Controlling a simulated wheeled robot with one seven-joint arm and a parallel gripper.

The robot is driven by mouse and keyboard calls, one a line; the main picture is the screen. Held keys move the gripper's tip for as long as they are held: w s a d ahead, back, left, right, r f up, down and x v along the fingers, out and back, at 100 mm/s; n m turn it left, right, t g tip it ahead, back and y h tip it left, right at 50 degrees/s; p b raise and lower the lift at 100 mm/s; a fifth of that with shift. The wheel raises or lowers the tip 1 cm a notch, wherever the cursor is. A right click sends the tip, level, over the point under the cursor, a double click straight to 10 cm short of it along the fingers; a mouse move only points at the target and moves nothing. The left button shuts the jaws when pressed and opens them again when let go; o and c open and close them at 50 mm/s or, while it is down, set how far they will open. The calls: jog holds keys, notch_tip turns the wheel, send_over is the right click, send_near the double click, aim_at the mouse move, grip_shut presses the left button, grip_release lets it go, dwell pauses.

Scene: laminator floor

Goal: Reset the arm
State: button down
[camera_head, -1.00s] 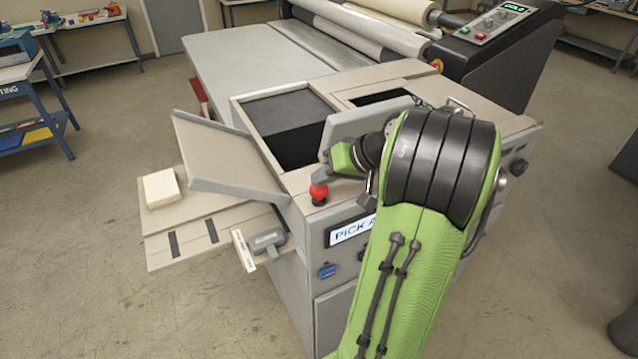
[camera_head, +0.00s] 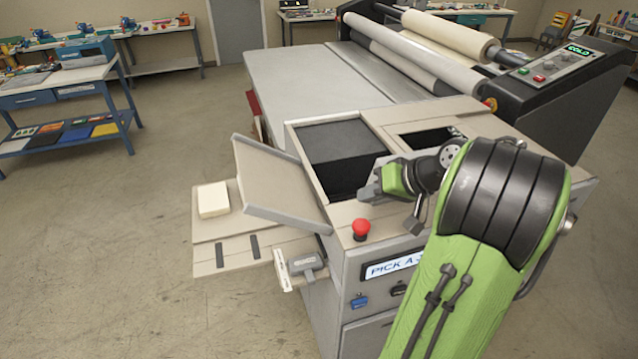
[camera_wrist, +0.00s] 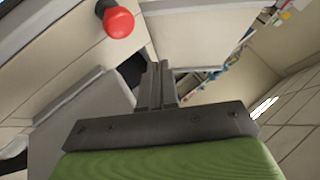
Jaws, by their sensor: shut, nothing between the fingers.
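My gripper (camera_head: 370,190) is over the top of the grey laminator cabinet, in front of its dark open bin. In the wrist view, its two fingers (camera_wrist: 157,84) are pressed together with nothing between them. The red button (camera_head: 361,229) is on the cabinet's front top edge, just below my gripper in the head view. The button also shows at the top of the wrist view (camera_wrist: 118,22), apart from the fingers. My green arm reaches in from the lower right and hides part of the cabinet front.
An open flap (camera_head: 283,190) stands tilted left of the bin. A side shelf (camera_head: 215,257) holds a cream block (camera_head: 213,200). A grey-handled tool (camera_head: 307,263) hangs at the cabinet's front corner. The laminator's display (camera_head: 578,50) reads COLD.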

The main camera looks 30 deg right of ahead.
jog(key=s+a+f+n+g+h+b, duration=0.1)
jog(key=a+n+g+b, duration=0.25)
jog(key=a, duration=1.35)
jog(key=s+a+f+n+h+b, duration=0.1)
jog(key=s+a+f, duration=0.1)
jog(key=s, duration=0.5)
jog(key=s+a+f+h+b, duration=0.1)
jog(key=s+a+f+b, duration=0.1)
jog(key=s+a, duration=0.2)
jog(key=s, duration=0.2)
jog(key=shift+s+a+f+n, duration=0.3)
jog(key=shift+s+a+n, duration=0.05)
jog(key=shift+s, duration=0.05)
jog(key=shift+t, duration=0.25)
